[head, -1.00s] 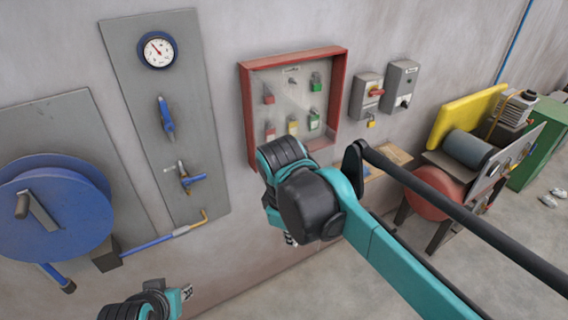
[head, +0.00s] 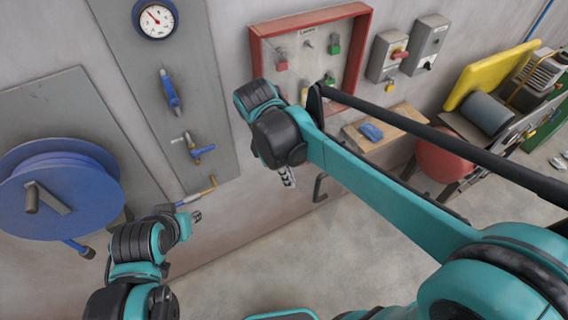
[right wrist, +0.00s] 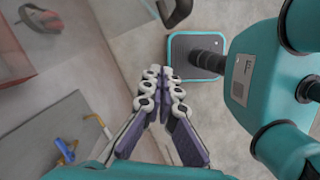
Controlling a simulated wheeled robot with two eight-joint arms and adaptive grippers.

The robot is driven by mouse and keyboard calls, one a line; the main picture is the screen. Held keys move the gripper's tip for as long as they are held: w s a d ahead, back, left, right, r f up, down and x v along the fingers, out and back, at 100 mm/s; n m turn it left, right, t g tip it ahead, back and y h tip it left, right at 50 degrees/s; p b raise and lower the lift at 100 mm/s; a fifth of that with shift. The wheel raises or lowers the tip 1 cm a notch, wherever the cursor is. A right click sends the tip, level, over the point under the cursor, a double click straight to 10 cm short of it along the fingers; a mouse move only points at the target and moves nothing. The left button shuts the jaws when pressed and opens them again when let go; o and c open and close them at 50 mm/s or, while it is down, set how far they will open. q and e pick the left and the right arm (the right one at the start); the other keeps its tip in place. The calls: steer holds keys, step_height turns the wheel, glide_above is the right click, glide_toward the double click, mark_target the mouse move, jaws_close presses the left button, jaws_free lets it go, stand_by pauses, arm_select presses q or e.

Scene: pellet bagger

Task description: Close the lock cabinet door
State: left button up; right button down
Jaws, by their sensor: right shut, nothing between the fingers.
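The lock cabinet (head: 367,45) is a red-framed box on the wall, with red, green and pale padlocks inside on a grey back. No door panel can be told clearly; a dark C-shaped handle (head: 320,188) shows below the cabinet, and what it is fixed to is unclear. A dark handle (right wrist: 178,12) also shows at the top of the right wrist view. My right gripper (head: 289,180) is below the cabinet's lower left, beside the dark handle and apart from it in the picture. In the right wrist view its fingers (right wrist: 163,75) are together and empty. My left gripper (head: 196,216) is lower left, its fingers too small to judge.
A grey panel with a gauge (head: 155,19) and blue valves (head: 171,92) is left of the cabinet. A blue reel (head: 60,195) is farther left. Switch boxes (head: 424,45) and a wooden shelf (head: 397,121) are right. The floor (head: 235,265) below is clear.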

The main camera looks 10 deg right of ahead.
steer(key=d, duration=0.1)
steer(key=s+d, duration=0.1)
steer(key=d, duration=0.1)
steer(key=d+f+p, duration=0.1)
steer(key=shift+s+d, duration=0.15)
steer(key=shift+s, duration=0.05)
steer(key=shift+s, duration=0.1)
